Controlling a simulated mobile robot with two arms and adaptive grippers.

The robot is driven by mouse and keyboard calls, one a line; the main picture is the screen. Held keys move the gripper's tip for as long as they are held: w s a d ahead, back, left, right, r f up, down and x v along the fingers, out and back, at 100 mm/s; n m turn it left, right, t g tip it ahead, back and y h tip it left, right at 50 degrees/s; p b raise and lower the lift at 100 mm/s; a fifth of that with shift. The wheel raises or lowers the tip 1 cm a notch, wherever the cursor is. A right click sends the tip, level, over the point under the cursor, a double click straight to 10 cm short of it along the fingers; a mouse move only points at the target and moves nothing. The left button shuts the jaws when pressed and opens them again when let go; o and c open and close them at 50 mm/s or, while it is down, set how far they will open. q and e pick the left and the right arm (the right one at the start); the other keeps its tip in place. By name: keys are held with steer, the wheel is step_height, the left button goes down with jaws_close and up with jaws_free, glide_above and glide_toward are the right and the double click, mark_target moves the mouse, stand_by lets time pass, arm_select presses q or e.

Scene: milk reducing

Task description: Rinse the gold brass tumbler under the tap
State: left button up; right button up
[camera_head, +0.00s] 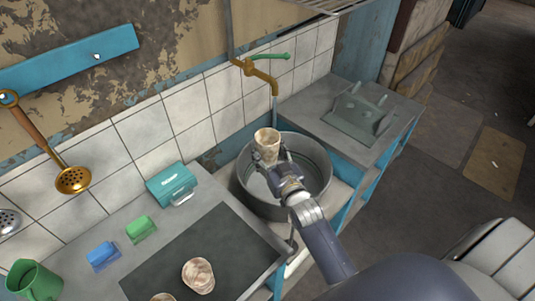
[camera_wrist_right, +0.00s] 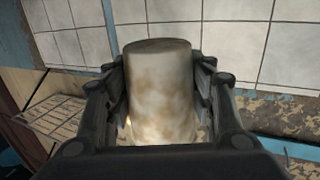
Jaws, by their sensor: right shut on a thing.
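A pale tumbler with brown-gold blotches (camera_head: 267,143) is held by my right gripper (camera_head: 271,158) over the round metal basin (camera_head: 323,160). It looks nearly upright. The right wrist view shows the same tumbler (camera_wrist_right: 158,90) between both fingers, which close on its sides. The brass tap (camera_head: 255,70) with a green lever (camera_head: 270,57) is on the wall above. A thin pale stream (camera_head: 275,103) hangs from its spout to near the tumbler's rim; I cannot tell whether it enters the tumbler. My left gripper is out of view.
Two similar cups, one here (camera_head: 198,275), stand on a dark mat (camera_head: 235,250) at the lower left. A teal box (camera_head: 170,184), green sponge (camera_head: 140,229), blue sponge (camera_head: 103,256) and green mug (camera_head: 35,281) are on the left counter. A grey rack (camera_head: 358,118) stands right of the basin.

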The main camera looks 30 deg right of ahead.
steer(key=shift+w+d+f, duration=0.2)
steer(key=shift+w+d, duration=0.1)
steer(key=shift+w, duration=0.1)
steer(key=w+d+f+b, duration=0.2)
steer(key=w+d+b, duration=0.5)
steer(key=w, duration=0.2)
steer(key=shift+w+d+f, duration=0.15)
steer(key=shift+w+d, duration=0.1)
steer(key=shift+s+d, duration=0.1)
stand_by(0.5)
steer(key=shift+s+d, duration=0.3)
steer(key=shift+d, duration=0.1)
steer(key=shift+p, duration=0.3)
